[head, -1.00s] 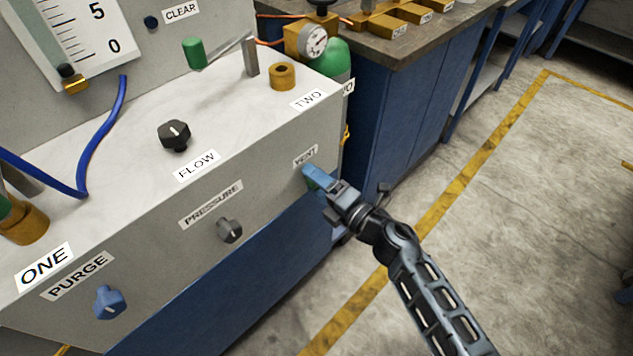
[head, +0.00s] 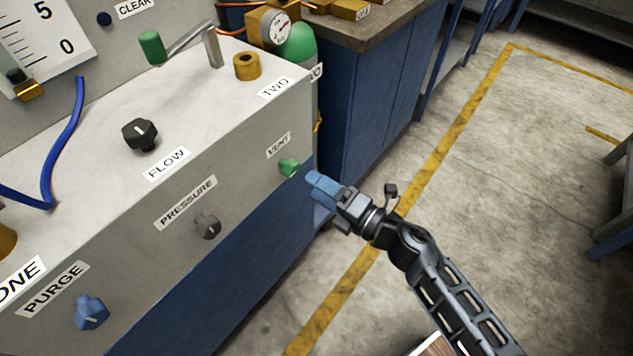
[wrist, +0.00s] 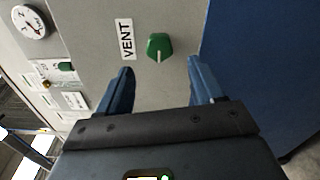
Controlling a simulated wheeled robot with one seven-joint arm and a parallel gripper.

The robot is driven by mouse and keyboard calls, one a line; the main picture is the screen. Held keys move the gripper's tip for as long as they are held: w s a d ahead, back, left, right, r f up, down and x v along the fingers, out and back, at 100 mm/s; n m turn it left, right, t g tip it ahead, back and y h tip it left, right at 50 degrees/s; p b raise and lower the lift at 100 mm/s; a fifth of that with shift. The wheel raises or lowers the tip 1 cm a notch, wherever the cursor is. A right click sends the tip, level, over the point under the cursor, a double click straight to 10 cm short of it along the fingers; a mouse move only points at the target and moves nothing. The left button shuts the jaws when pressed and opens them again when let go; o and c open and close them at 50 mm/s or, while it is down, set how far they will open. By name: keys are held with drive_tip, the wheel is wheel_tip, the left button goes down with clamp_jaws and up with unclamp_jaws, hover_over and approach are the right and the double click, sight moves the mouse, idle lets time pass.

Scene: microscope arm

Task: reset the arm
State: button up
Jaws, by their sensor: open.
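My gripper (head: 318,188) is open and empty, just to the right of the green VENT knob (head: 289,168) and apart from it in the head view. In the wrist view the green knob (wrist: 159,47) shows ahead, beyond the two blue fingers (wrist: 163,82), with its white mark pointing down. The VENT label (wrist: 126,39) sits beside it on the grey panel. My arm reaches in from the lower right of the head view.
The grey panel also carries the grey PRESSURE knob (head: 208,227) and blue PURGE knob (head: 90,313). The black FLOW knob (head: 139,134) and brass TWO fitting (head: 247,66) stand on top.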

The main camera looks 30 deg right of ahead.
drive_tip(key=s+r+m+h+p, duration=0.1)
drive_tip(key=s+r+m+h, duration=0.1)
drive_tip(key=s+r+m, duration=0.4)
drive_tip(key=s+a+r+m+g+h+p, duration=0.1)
drive_tip(key=s+r+m, duration=0.5)
drive_tip(key=s+m, duration=0.4)
drive_tip(key=s+a+r+m+g+h+p, duration=0.1)
drive_tip(key=s+r+m, duration=0.5)
drive_tip(key=s, duration=1.1)
drive_tip(key=shift+s+r+m+h, duration=0.15)
drive_tip(key=shift+r+m+h, duration=0.25)
drive_tip(key=shift+m+h, duration=0.45)
